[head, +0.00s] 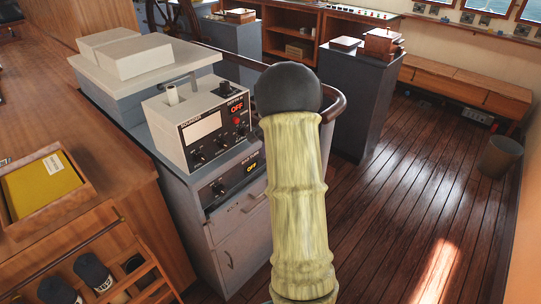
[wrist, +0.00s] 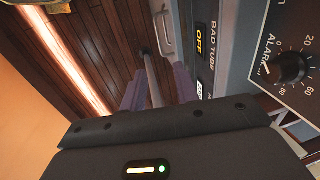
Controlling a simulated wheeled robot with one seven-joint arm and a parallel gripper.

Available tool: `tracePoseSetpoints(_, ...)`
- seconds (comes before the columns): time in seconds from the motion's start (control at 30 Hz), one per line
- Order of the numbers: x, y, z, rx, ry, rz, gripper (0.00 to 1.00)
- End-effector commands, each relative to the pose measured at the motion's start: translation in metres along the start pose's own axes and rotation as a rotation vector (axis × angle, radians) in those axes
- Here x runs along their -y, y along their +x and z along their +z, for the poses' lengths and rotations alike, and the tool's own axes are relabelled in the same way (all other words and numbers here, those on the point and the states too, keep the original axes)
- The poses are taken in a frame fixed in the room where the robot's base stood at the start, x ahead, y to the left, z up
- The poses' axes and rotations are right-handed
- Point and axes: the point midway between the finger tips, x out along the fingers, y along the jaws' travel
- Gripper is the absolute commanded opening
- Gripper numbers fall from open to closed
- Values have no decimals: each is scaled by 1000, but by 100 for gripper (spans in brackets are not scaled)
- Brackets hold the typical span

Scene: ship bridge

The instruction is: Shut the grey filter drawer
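The grey filter drawer (head: 236,219) is in the grey cabinet, below the panel marked OFF, in the head view. My arm covers its right side there, and I cannot tell how far it stands out. In the wrist view a pale grey bar handle (wrist: 165,38) shows beyond my fingers, beside the BAD TUBE panel. My gripper (wrist: 157,92) shows as two purplish-grey fingers with a gap between them. A thin grey strip shows in that gap; I cannot tell whether the fingers touch it. In the head view my gripper is hidden behind my arm.
The sounder box (head: 198,122) stands on the grey cabinet, with a lower cabinet door (head: 236,257) under the drawer. A wooden counter (head: 120,188) is at left. A curved brown rail (head: 334,104) passes behind my arm. The plank floor (head: 400,205) at right is clear.

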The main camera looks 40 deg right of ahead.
Motion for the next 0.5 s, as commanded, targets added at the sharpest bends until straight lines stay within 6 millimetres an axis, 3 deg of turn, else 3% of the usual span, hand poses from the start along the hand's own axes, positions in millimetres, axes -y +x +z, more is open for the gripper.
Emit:
tracePoseSetpoints(0.03,0,0,0,0,0,0,25)
tracePoseSetpoints(0.17,1,-2,9,-1,-27,1,0)
tracePoseSetpoints(0.27,2,-6,31,-4,-103,3,0)
tracePoseSetpoints(0.37,1,-13,69,-11,-236,8,0)
tracePoseSetpoints(0.5,-12,-23,138,-25,-493,14,0)
